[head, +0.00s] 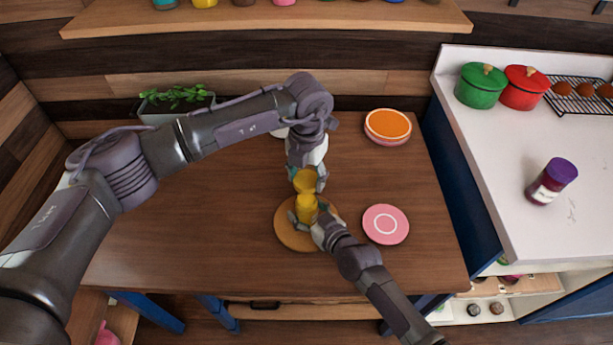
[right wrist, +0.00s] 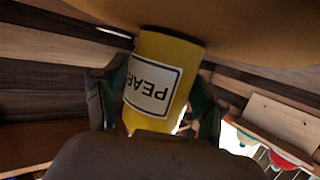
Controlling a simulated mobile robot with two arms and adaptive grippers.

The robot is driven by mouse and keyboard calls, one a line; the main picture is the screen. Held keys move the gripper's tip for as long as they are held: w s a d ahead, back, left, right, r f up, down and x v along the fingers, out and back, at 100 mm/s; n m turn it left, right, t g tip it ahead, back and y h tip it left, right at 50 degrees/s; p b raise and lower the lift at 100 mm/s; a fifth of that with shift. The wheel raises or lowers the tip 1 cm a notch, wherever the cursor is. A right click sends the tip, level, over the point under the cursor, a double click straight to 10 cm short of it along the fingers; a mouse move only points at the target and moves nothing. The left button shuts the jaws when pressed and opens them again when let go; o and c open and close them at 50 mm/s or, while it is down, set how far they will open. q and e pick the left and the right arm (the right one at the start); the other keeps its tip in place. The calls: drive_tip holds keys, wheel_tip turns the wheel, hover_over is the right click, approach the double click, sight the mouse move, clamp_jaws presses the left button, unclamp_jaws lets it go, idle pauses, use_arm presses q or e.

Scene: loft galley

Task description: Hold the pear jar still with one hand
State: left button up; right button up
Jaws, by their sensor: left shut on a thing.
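The yellow pear jar (head: 306,208) stands on a round wooden board (head: 288,238) on the brown table. Its PEAR label shows upside down in the right wrist view, on the jar (right wrist: 165,80). My left gripper (head: 306,178) comes down from above and is shut on the yellow top piece, which looks like the lid (head: 305,183). I cannot tell whether this piece touches the jar. My right gripper (head: 314,219) is low at the jar, with one finger on each side of it. A light gap shows beside one finger; firm contact is unclear.
A pink plate (head: 385,224) lies right of the board. Stacked plates with an orange top (head: 388,125) sit behind. A planter (head: 176,103) is at the back left. A purple-lidded jar (head: 551,181) and pots (head: 481,86) stand on the white counter. The table's left front is clear.

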drive_tip(key=shift+o, duration=0.8)
drive_tip(key=v, duration=1.2)
